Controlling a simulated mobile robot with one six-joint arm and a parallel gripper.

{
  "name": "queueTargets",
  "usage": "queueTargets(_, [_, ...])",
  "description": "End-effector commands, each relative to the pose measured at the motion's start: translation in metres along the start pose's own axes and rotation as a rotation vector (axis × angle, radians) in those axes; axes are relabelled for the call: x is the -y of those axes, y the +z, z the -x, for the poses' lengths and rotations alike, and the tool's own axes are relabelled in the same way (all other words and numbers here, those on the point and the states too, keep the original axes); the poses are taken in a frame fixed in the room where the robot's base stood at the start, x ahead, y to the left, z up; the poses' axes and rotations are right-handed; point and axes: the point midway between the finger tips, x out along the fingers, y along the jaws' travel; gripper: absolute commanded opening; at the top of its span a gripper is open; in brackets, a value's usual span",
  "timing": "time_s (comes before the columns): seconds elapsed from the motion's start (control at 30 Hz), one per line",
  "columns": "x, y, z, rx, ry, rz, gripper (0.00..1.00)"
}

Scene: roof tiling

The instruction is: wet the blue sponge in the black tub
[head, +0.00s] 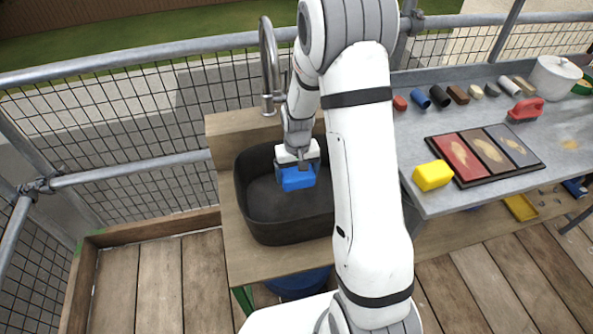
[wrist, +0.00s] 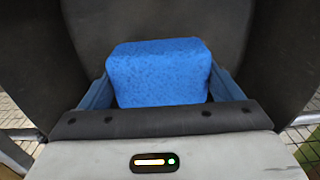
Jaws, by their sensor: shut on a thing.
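The blue sponge (head: 298,178) is held in my gripper (head: 297,168), inside the opening of the black tub (head: 262,212). In the wrist view the sponge (wrist: 160,72) sits between the two blue fingers of my gripper (wrist: 158,88), which are shut on its sides. The dark tub wall (wrist: 85,25) fills the background there. I cannot tell whether the sponge touches the tub floor or any water. My arm hides the right part of the tub in the head view.
A metal tap (head: 270,70) stands behind the tub. To the right, a grey table (head: 560,130) holds a yellow sponge (head: 433,175), a tray of colour panels (head: 486,152), a red tool (head: 526,109) and a white bucket (head: 555,78). Metal railings enclose the deck.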

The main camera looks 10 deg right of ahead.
Motion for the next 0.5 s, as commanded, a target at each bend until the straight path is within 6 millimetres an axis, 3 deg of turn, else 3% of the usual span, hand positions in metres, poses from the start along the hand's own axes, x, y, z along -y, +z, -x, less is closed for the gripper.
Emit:
queueTargets(0.03, [0.000,0.000,-0.010,0.001,0.000,0.000,0.67])
queueTargets(0.5, [0.001,0.000,-0.053,0.000,0.000,0.001,0.67])
